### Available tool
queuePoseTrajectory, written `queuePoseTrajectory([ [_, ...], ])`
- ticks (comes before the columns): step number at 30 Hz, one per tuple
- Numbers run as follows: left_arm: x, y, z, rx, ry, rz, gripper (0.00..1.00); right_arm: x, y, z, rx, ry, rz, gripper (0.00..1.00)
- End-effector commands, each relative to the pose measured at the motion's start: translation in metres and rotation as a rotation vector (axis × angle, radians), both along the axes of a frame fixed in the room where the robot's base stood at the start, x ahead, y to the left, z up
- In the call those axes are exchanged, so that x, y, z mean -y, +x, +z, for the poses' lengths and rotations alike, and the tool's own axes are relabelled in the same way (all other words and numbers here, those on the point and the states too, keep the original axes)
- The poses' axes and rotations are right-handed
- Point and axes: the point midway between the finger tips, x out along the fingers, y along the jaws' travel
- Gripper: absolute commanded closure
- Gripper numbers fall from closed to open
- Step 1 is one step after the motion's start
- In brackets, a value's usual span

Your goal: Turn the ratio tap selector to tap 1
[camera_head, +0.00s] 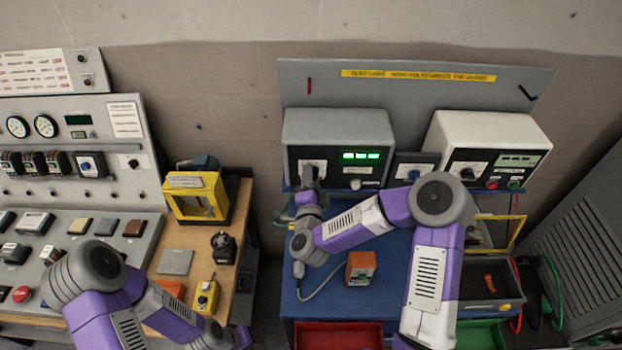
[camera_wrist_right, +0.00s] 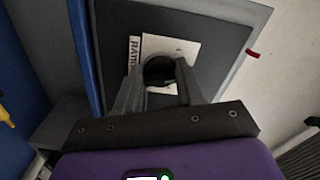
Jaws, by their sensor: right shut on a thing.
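The ratio tap selector is a round dark knob (camera_wrist_right: 158,67) on a white plate marked "RATIO" in the right wrist view. In the head view its white plate (camera_head: 318,165) is on the left of the grey instrument's front (camera_head: 333,127), and my gripper mostly hides the knob. My right gripper (camera_wrist_right: 158,84) has a finger on each side of the knob and is shut on it; it also shows in the head view (camera_head: 308,186). The tap that the knob points to cannot be read. My left arm is low on the left, its gripper (camera_head: 238,338) small at the bottom edge.
An orange box (camera_head: 361,268) and a grey cable lie on the blue bench. A yellow-framed device (camera_head: 196,200) stands on the wooden table at left.

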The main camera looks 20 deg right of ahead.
Motion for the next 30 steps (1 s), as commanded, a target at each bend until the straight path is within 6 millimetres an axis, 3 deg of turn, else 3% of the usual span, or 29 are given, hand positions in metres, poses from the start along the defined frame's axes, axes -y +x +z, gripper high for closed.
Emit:
queuePoseTrajectory([
  [8,0.0,0.0,-0.014,0.0,0.0,0.0,0.57,-0.001,0.0,-0.002,-0.025,-0.101,0.001,0.93],
  [21,0.0,0.0,-0.052,0.0,0.0,0.0,0.57,0.0,-0.001,-0.004,-0.12,-0.431,0.001,0.93],
  [30,0.0,0.0,-0.068,0.0,0.0,0.0,0.57,0.0,-0.001,-0.004,-0.173,-0.602,0.002,0.93],
])
